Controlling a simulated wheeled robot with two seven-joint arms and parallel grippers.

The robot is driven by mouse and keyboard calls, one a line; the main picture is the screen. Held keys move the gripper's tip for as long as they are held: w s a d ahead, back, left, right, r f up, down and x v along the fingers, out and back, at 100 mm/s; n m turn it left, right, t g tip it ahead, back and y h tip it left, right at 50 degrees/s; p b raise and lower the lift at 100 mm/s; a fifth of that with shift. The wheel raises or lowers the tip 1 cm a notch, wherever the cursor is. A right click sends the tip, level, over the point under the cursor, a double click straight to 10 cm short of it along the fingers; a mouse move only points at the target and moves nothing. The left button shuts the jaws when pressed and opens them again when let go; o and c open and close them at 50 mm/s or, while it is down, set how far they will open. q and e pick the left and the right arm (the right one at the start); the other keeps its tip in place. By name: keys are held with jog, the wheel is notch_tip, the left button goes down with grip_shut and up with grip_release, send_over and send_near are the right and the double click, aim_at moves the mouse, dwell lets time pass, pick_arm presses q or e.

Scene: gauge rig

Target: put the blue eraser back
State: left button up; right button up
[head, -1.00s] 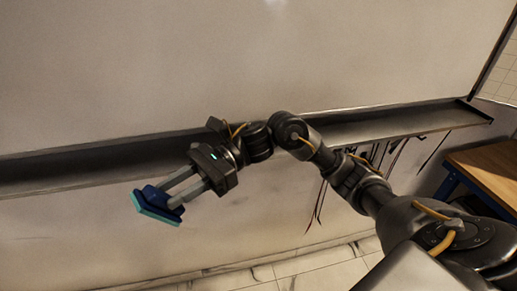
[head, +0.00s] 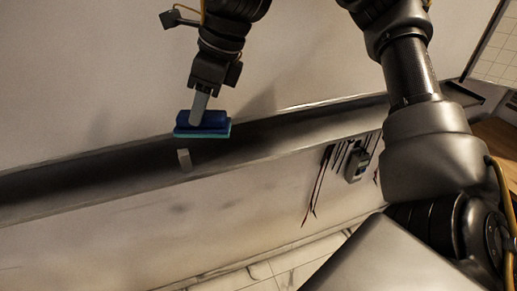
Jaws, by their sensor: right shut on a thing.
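The blue eraser (head: 212,119), dark blue with a teal face underneath, is in the upper left middle of the head view. My right gripper (head: 199,108) points down from above and is shut on it. The eraser is roughly level, teal side down, in front of the back edge of the long dark tray (head: 275,133) under the whiteboard. I cannot tell whether it touches the tray. One finger shows clearly; the other is hidden. My left gripper is not in view.
A small pale grey piece (head: 184,160) shows at the tray's front, just below the eraser. Dark cords (head: 318,186) and a grey box (head: 357,164) hang below the tray. A wooden table (head: 496,134) stands at right. The tray's left stretch looks clear.

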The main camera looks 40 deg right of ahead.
jog(key=shift+w+d+r, duration=0.1)
jog(key=shift+d+r, duration=0.15)
jog(key=shift+d, duration=0.15)
jog(key=shift+s+d+f+p, duration=0.15)
jog(key=shift+d+f+p, duration=0.3)
jog(key=shift+d+f, duration=1.5)
jog(key=shift+s+d+f+p, duration=0.2)
jog(key=shift+d+f+p, duration=0.25)
jog(key=shift+d+f, duration=1.5)
jog(key=shift+s+d+f+p, duration=0.15)
jog(key=shift+d+f+p, duration=0.65)
jog(key=shift+d, duration=2)
notch_tip(320, 180, down, 3)
jog(key=shift+r+b, duration=0.1)
jog(key=shift+b, duration=0.55)
jog(key=shift+f, duration=0.45)
jog(key=shift+c, duration=0.4)
jog(key=o, duration=1.1)
